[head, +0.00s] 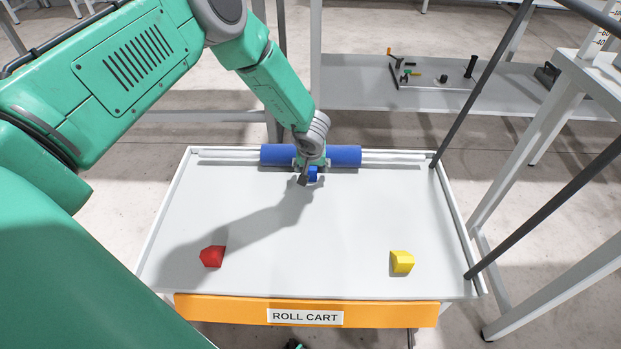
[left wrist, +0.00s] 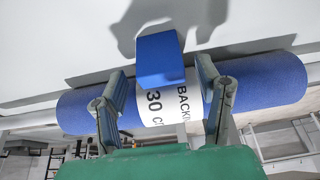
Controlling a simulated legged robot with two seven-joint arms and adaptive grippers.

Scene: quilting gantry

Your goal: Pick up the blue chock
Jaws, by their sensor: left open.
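The blue chock (head: 313,174) sits at the far side of the roll cart's top, in front of the blue roll (head: 340,155). In the left wrist view the chock (left wrist: 160,60) is a blue block lying ahead of and between my open fingers. My left gripper (head: 308,179) is at the chock, partly hiding it in the head view. In the left wrist view the left gripper (left wrist: 163,82) has its two fingers apart, one on each side of the chock's near end. I cannot tell whether they touch it.
A red chock (head: 212,256) and a yellow chock (head: 402,262) lie near the front of the roll cart (head: 300,230). The cart has a raised rim. Dark bars (head: 540,220) slant past its right side. A grey shelf (head: 440,90) with small tools stands behind.

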